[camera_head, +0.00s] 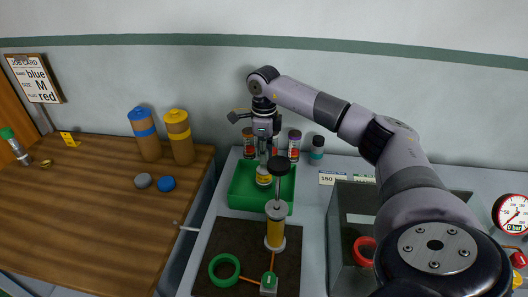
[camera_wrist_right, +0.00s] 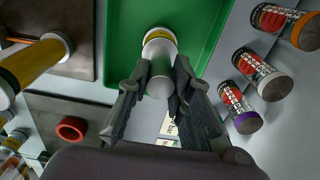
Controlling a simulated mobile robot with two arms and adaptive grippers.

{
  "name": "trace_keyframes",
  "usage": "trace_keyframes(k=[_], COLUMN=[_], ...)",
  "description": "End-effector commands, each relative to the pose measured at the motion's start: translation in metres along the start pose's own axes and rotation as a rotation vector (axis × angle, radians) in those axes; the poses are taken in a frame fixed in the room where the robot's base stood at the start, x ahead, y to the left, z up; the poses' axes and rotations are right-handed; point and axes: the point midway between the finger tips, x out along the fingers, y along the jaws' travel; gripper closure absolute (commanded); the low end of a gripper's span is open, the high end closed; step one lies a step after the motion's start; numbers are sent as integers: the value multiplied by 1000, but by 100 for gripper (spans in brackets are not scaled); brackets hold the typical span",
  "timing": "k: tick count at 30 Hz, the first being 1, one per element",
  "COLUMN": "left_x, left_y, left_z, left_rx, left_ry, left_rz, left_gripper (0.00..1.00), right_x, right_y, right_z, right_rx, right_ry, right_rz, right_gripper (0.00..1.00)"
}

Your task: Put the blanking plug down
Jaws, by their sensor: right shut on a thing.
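My right gripper (camera_head: 264,143) points down over the green tray (camera_head: 246,205) and is shut on a pale grey cylinder with a yellow label, taken as the blanking plug (camera_head: 264,177). In the right wrist view, both fingers (camera_wrist_right: 157,82) clasp the sides of the plug (camera_wrist_right: 159,48), with the green tray (camera_wrist_right: 122,70) behind it. The plug is upright, within the tray's outline; I cannot tell whether it touches the tray floor. My left gripper is not in view.
A yellow pump-like cylinder with a black knob (camera_head: 280,166) stands close in front of the tray. Several labelled jars (camera_head: 294,142) stand behind it. A grey bin (camera_head: 340,250) with a red ring (camera_head: 364,252) is to the right. A wooden table (camera_head: 90,220) is at left.

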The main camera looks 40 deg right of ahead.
Motion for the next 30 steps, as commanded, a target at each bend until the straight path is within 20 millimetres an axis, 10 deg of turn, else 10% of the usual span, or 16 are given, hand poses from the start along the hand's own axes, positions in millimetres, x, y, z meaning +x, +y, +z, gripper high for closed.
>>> trace_keyframes(k=[5,6,15,30], left_x=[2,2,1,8], left_y=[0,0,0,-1], left_z=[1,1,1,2], left_rx=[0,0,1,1], left_ry=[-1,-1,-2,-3], left_rz=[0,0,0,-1], left_gripper=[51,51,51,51], right_x=[2,3,2,-20], right_y=[0,0,0,-1], right_z=[0,0,0,1], right_rx=[0,0,0,0], right_ry=[-1,0,0,-5], right_rz=[0,0,1,-3], right_gripper=[100,79,60,60])
